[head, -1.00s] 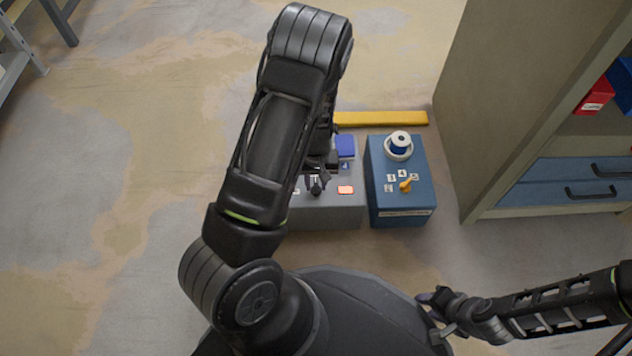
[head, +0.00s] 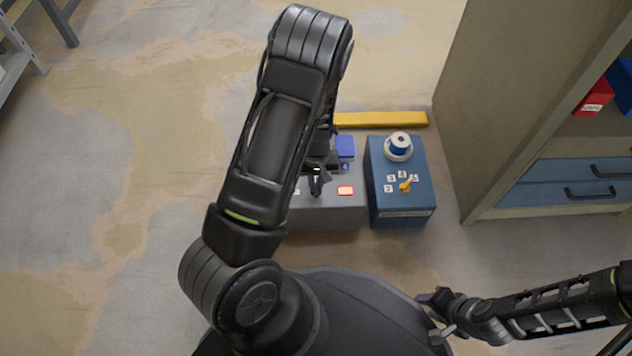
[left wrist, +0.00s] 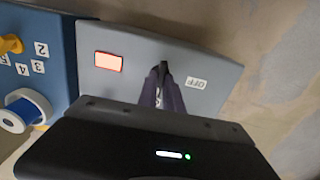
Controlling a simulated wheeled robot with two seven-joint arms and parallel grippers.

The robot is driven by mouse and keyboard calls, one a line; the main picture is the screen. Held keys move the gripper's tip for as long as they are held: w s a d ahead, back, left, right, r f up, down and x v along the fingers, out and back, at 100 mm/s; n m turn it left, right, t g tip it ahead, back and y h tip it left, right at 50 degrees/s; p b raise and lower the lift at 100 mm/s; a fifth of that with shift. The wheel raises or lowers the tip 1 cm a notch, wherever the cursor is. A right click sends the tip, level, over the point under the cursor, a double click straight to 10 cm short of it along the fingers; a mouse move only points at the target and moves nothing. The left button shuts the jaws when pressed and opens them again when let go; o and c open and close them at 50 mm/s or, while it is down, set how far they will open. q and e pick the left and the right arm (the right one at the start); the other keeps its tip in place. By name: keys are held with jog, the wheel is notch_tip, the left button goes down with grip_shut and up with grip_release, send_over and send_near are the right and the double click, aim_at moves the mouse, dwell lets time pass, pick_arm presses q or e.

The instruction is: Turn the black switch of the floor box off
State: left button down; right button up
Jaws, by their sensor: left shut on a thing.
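The grey floor box (head: 345,212) stands on the floor, partly hidden behind my left arm. It has a lit red-orange lamp (head: 346,190) on top, also seen in the left wrist view (left wrist: 108,62). In that view an OFF label (left wrist: 196,82) lies right of my left gripper (left wrist: 161,72). My left gripper (head: 316,188) points down onto the box top and is shut on the black switch, which its fingers mostly hide. My right gripper (head: 436,315) is at the lower right, away from the boxes, its fingers apart and empty.
A blue box (head: 402,212) with an orange knob (head: 405,185), number labels and a blue-and-white roll (head: 399,146) stands close on the right. A blue block (head: 345,147) and a yellow bar (head: 382,119) lie behind. A cabinet (head: 500,120) stands right; floor at left is clear.

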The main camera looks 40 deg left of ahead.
pick_arm(q)
jog(key=shift+r, duration=0.1)
jog(key=n+p, duration=0.3)
jog(key=n, duration=0.1)
jog(key=shift+r, duration=0.1)
jog(key=n+p, duration=0.2)
jog(key=n, duration=0.2)
jog(key=shift+n+p, duration=0.4)
jog(key=n+p, duration=0.2)
jog(key=n, duration=0.3)
jog(key=shift+p, duration=0.3)
jog(key=shift+n+p, duration=0.6)
jog(key=shift+n, duration=1.3)
jog(key=shift+f, duration=0.2)
jog(key=c, duration=1.5)
grip_release()
jog(key=shift+r, duration=0.15)
